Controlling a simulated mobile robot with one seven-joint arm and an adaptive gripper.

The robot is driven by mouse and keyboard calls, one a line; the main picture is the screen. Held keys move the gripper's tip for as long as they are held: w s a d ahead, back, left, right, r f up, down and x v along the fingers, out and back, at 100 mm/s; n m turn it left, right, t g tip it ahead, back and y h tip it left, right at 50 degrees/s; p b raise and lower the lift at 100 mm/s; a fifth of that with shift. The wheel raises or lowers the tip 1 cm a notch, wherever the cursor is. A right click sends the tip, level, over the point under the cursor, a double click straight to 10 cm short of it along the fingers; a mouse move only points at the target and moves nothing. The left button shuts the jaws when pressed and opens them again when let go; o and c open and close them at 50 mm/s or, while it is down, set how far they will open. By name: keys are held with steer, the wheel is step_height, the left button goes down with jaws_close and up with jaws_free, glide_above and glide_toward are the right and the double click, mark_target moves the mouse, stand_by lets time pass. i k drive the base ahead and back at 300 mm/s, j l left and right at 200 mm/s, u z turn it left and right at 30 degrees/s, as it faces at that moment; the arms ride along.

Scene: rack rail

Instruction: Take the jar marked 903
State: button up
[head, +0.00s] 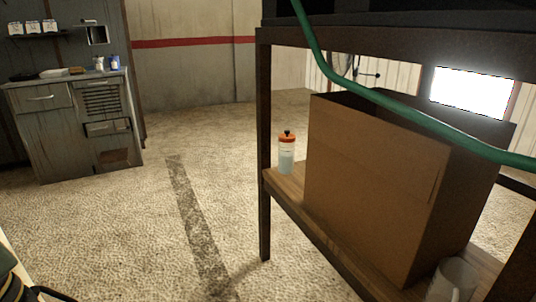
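A pale jar (286,159) with an orange lid and a dark knob stands upright on the wooden shelf (288,187) of a dark metal rack, in the head view. It is near the rack's left post, just left of a large cardboard box. I cannot read any number on it. A whitish, cup-like container (452,284) stands at the shelf's near right end, cut off by the bottom edge; no mark on it is readable. My gripper is not in view.
The open cardboard box (375,185) fills most of the shelf. A green hose (420,117) hangs across the rack's front. The rack's dark post (264,150) stands left of the jar. Open floor (205,180) lies left, with a grey cabinet (70,125) at the far left.

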mark_target(286, 149)
steer(key=i+u, duration=0.35)
steer(key=i, duration=1.3)
